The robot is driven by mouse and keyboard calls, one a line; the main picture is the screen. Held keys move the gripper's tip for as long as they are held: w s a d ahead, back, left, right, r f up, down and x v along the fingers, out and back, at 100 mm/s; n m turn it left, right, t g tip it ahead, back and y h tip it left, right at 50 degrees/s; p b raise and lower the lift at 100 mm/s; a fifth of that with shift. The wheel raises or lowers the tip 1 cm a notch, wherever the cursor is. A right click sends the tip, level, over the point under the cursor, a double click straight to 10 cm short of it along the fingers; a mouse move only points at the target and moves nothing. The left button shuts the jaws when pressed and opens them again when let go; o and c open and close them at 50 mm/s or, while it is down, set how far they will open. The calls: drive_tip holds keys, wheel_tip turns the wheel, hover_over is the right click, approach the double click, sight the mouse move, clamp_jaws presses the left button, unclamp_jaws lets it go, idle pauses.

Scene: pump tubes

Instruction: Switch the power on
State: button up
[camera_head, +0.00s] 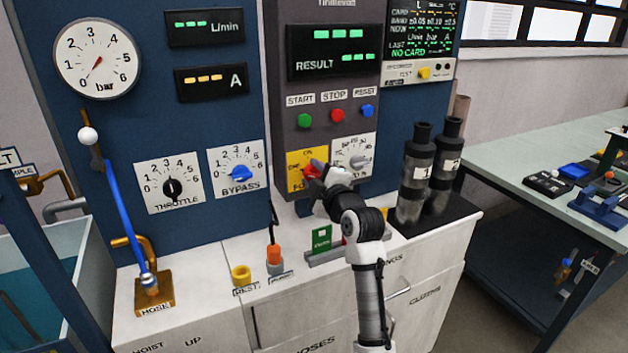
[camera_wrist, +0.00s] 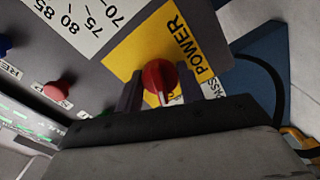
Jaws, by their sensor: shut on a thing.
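The red power knob (camera_wrist: 159,80) sits on a yellow plate (camera_wrist: 150,42) marked POWER in the wrist view. In the head view the yellow plate (camera_head: 293,160) is at the lower left of the grey panel, and my gripper partly covers the knob (camera_head: 311,171). My gripper (camera_wrist: 160,90) has one finger on each side of the knob and is shut on it. In the head view my gripper (camera_head: 318,172) reaches up to the plate from below right. The knob's exact setting is hard to read.
A white dial (camera_head: 352,156) is just right of the plate. Green START (camera_head: 305,120), red STOP (camera_head: 338,116) and blue RESET (camera_head: 367,111) buttons sit above. Two dark cylinders (camera_head: 416,170) stand right of my arm. The panel displays (camera_head: 333,50) are lit.

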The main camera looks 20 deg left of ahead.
drive_tip(key=m, duration=0.6)
drive_tip(key=shift+m, duration=0.3)
drive_tip(key=m, duration=0.3)
drive_tip(key=shift+p, duration=0.3)
drive_tip(key=shift+m+p, duration=0.45)
drive_tip(key=shift+m, duration=1.35)
drive_tip(key=o, duration=1)
drive_tip(key=shift+d, duration=0.1)
drive_tip(key=b+v, duration=0.3)
drive_tip(key=v, duration=1)
drive_tip(key=shift+s+d+b, duration=0.2)
drive_tip(key=shift+s+b, duration=0.1)
drive_tip(key=shift+b, duration=0.05)
